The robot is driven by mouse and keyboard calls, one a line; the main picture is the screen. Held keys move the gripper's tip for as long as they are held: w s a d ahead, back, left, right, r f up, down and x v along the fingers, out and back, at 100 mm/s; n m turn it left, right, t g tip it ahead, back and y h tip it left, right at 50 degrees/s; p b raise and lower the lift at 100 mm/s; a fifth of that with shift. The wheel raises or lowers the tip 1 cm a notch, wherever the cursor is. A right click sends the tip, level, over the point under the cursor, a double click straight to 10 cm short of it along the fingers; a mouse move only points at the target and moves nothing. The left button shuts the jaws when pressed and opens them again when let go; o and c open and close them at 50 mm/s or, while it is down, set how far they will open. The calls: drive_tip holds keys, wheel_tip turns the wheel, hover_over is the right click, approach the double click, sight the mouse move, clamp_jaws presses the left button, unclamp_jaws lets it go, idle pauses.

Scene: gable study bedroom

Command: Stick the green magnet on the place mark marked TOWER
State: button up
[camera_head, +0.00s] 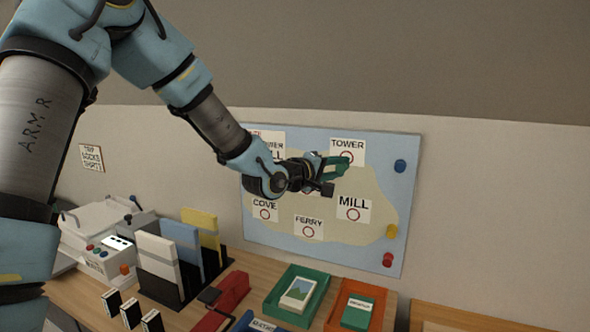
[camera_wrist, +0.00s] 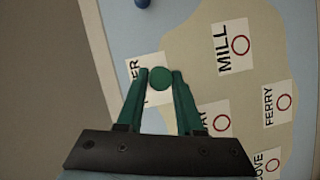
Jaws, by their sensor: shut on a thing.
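The green magnet (camera_wrist: 160,77) is a round disc held between the two green fingertips of my gripper (camera_wrist: 160,78) in the wrist view. I cannot pick the magnet out from the green fingers there. In the wrist view the TOWER card (camera_wrist: 134,69) is partly hidden by the fingers and magnet. I cannot tell whether the magnet touches the board.
The map board (camera_head: 325,256) hangs on the wall with MILL (camera_head: 353,203), FERRY (camera_head: 308,231) and COVE (camera_head: 264,205) cards. Blue (camera_head: 400,166), yellow (camera_head: 391,231) and red (camera_head: 387,260) magnets sit along its right edge. Trays (camera_head: 275,300) and folders (camera_head: 158,256) stand on the desk below.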

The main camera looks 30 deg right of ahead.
drive_tip(key=shift+n, duration=0.3)
drive_tip(key=shift+w+d, duration=1.95)
drive_tip(key=shift+d, duration=0.15)
drive_tip(key=shift+w+d+r, duration=0.1)
drive_tip(key=shift+w+d, duration=0.1)
drive_tip(key=shift+d, duration=0.15)
drive_tip(key=o, duration=1.1)
drive_tip(key=shift+a, duration=0.1)
drive_tip(key=shift+s+a, duration=0.65)
drive_tip(key=shift+a, duration=0.3)
drive_tip(key=shift+s+a, duration=0.65)
drive_tip(key=shift+a, duration=0.3)
drive_tip(key=shift+s+a, duration=0.65)
drive_tip(key=shift+a, duration=0.3)
